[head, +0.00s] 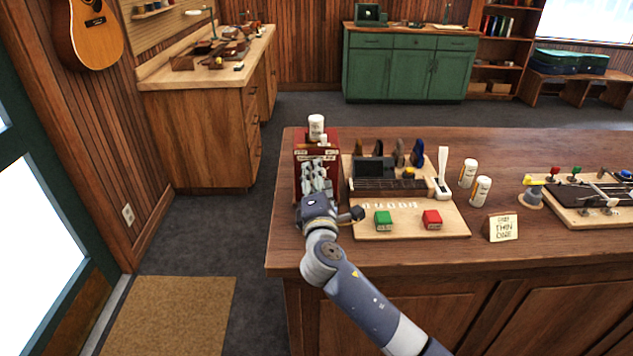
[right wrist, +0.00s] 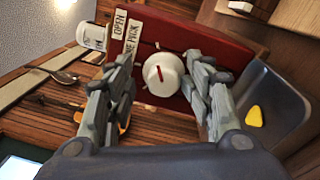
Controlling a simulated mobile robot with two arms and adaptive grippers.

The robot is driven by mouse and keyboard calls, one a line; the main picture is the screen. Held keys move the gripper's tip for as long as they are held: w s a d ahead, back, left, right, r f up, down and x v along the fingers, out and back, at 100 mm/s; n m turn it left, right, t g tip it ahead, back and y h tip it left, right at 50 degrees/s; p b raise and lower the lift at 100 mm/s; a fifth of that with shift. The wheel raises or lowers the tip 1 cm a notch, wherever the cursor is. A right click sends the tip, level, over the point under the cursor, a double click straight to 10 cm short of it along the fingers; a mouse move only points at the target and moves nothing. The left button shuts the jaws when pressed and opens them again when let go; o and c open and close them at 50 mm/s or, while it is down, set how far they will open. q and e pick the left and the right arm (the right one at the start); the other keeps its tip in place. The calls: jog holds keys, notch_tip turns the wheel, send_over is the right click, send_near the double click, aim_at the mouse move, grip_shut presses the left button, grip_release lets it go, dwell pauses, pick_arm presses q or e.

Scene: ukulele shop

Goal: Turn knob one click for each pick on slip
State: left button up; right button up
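The red box (head: 332,145) stands at the left end of the counter, its front mostly hidden by my right gripper (head: 316,172). In the right wrist view, the white round knob (right wrist: 163,74) with a red pointer line sits on the red panel (right wrist: 188,40). Labels on the panel read "OPEN" and "ONE PICK". My right gripper (right wrist: 159,63) is open, one finger on each side of the knob, with visible gaps. A yellow pick (right wrist: 254,116) lies in a grey metal tray (right wrist: 285,98) beside the panel. A small card (head: 502,228) reads roughly "thin core". My left gripper is not in view.
A wooden board (head: 455,226) right of my gripper holds a green block (head: 383,220), a red block (head: 432,219) and small white marks. White bottles (head: 468,173) stand beyond it. Another white jar (head: 316,127) is on the red box. The counter's front strip is clear.

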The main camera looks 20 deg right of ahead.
jog(key=shift+f, duration=0.2)
jog(key=shift+s+a, duration=0.1)
jog(key=shift+s, duration=0.35)
jog(key=v, duration=1.1)
